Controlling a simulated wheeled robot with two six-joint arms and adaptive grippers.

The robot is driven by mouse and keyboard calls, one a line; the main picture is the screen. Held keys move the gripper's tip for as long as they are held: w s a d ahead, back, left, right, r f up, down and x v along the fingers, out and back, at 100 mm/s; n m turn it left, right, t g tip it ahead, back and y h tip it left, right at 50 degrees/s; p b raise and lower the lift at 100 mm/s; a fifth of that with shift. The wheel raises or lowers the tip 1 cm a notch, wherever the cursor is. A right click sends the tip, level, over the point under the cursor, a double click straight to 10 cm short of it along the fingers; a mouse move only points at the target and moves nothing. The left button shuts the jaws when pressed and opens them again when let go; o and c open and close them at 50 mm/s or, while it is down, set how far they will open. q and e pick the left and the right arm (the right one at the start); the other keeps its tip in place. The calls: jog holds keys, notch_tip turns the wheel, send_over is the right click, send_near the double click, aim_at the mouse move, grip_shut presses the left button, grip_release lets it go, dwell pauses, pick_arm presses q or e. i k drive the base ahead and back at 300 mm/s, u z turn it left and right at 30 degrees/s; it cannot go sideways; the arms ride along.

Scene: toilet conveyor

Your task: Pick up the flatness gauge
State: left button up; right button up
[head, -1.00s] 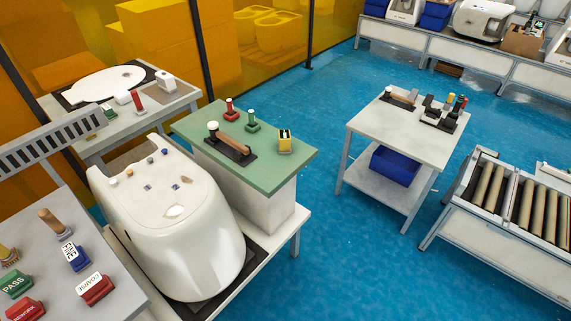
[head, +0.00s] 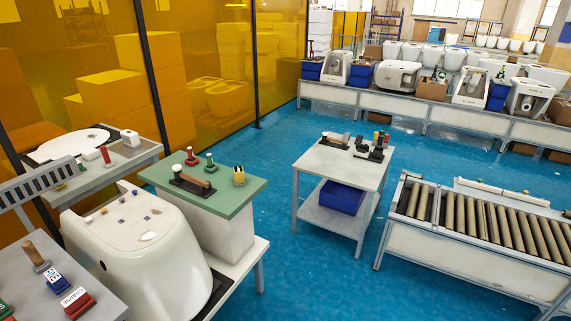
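Neither of my grippers is in view. No object is labelled as the flatness gauge, so I cannot tell for certain which one it is. A long tool with a wooden handle on a dark base (head: 194,185) lies on the green-topped stand (head: 240,200), with a white knob at one end. A similar smaller tool with a dark base (head: 333,140) lies at the back left of the white cart (head: 352,162). Red (head: 191,158) and green (head: 210,164) stamp-like pieces and a yellow block (head: 239,177) also sit on the green top.
A white toilet (head: 140,255) stands left of the green stand. A grey table (head: 85,292) with stamps is at the front left. A blue bin (head: 340,197) sits on the cart's lower shelf. A roller conveyor (head: 480,225) is at the right. Blue floor (head: 310,280) is open between them.

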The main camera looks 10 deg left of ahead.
aim_at(238, 172)
jog(key=z, duration=0.7)
jog(key=i, duration=0.8)
jog(key=z, duration=0.45)
